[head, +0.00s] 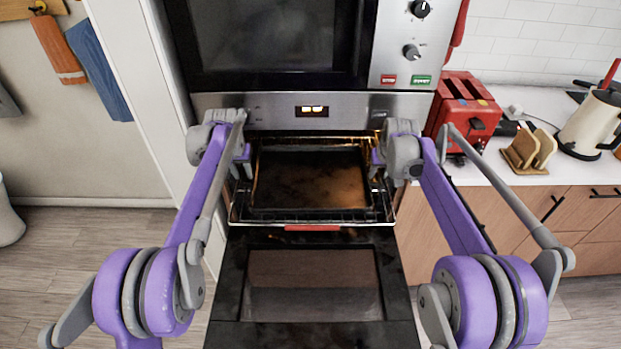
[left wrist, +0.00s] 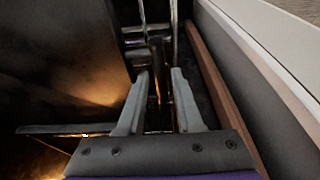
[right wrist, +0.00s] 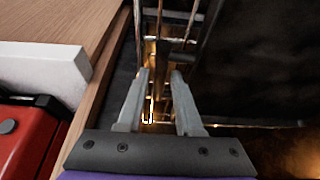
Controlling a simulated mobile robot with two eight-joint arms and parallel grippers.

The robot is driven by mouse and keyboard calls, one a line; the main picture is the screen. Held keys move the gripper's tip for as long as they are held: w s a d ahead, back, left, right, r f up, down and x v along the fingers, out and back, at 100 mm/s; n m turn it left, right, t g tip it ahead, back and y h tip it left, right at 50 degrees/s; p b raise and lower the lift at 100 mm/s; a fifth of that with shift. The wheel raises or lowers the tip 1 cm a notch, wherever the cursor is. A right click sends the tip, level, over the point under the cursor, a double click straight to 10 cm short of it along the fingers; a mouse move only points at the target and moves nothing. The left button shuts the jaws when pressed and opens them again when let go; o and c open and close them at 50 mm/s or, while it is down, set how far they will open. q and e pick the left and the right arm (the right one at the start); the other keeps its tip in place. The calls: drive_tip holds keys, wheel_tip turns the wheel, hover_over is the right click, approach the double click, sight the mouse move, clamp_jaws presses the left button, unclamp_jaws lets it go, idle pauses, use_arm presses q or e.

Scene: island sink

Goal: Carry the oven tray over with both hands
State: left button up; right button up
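The oven tray (head: 312,182), dark with a brownish sheen, lies flat on the rack inside the open, lit oven. My left gripper (head: 241,170) is at the tray's left side and my right gripper (head: 377,170) at its right side, both at the oven mouth. In the left wrist view the fingers (left wrist: 160,85) are apart, with rack wires showing in the gap and the tray (left wrist: 60,60) to their left. In the right wrist view the fingers (right wrist: 162,85) are also apart, with the tray (right wrist: 260,70) to their right. Contact with the tray's edges is unclear.
The oven door (head: 312,285) is folded down in front of the opening. The wire rack (head: 270,215) shows around the tray. A counter at right carries a red toaster (head: 465,110), a toast holder (head: 528,150) and a kettle (head: 592,125).

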use_arm(q)
clamp_jaws()
use_arm(e)
clamp_jaws()
idle(1.2)
